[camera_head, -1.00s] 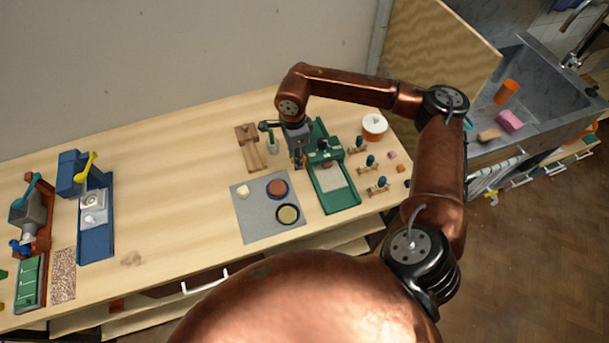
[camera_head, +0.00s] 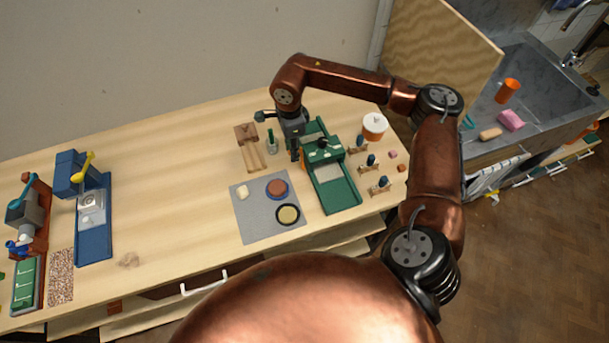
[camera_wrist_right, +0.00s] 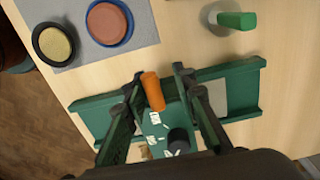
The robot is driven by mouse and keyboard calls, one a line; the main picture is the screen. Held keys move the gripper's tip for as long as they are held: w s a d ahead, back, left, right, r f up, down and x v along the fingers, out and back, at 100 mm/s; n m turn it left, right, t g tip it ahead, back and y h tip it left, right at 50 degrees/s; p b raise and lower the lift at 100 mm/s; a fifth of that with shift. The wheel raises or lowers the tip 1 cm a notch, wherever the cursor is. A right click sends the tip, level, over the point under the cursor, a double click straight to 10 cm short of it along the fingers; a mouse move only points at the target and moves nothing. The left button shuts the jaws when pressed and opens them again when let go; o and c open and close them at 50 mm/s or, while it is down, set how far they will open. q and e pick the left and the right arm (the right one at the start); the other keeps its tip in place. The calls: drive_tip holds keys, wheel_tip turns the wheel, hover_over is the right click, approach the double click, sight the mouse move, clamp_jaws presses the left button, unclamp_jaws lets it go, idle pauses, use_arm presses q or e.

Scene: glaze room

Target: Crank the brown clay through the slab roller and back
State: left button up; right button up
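The green slab roller (camera_head: 337,188) stands on the right part of the table, with a pale sheet (camera_head: 328,173) on its bed. My right gripper (camera_head: 296,153) is at the roller's left side. In the right wrist view the orange crank handle (camera_wrist_right: 152,91) stands between the fingers of my right gripper (camera_wrist_right: 158,78). The fingers are apart, with a visible gap to the handle on the right side. A reddish-brown disc (camera_head: 277,187) lies in a blue-rimmed dish on the grey mat. I cannot make out brown clay on the roller bed. My left gripper is not in view.
The grey mat (camera_head: 246,222) also holds a black-rimmed dish (camera_head: 288,214) and a pale lump (camera_head: 242,194). A green-handled tool (camera_head: 271,138) stands near the gripper. Small stands and a white-lidded orange pot (camera_head: 374,126) are right of the roller. The table's centre left is clear.

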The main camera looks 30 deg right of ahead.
drive_tip(key=shift+w, duration=0.15)
drive_tip(key=shift+w+d+f+b, duration=0.2)
drive_tip(key=shift+w+f+b, duration=0.15)
drive_tip(key=shift+w, duration=0.25)
drive_tip(key=shift+w+d+f+b, duration=0.2)
drive_tip(key=shift+w+b, duration=0.2)
drive_tip(key=shift+w, duration=0.15)
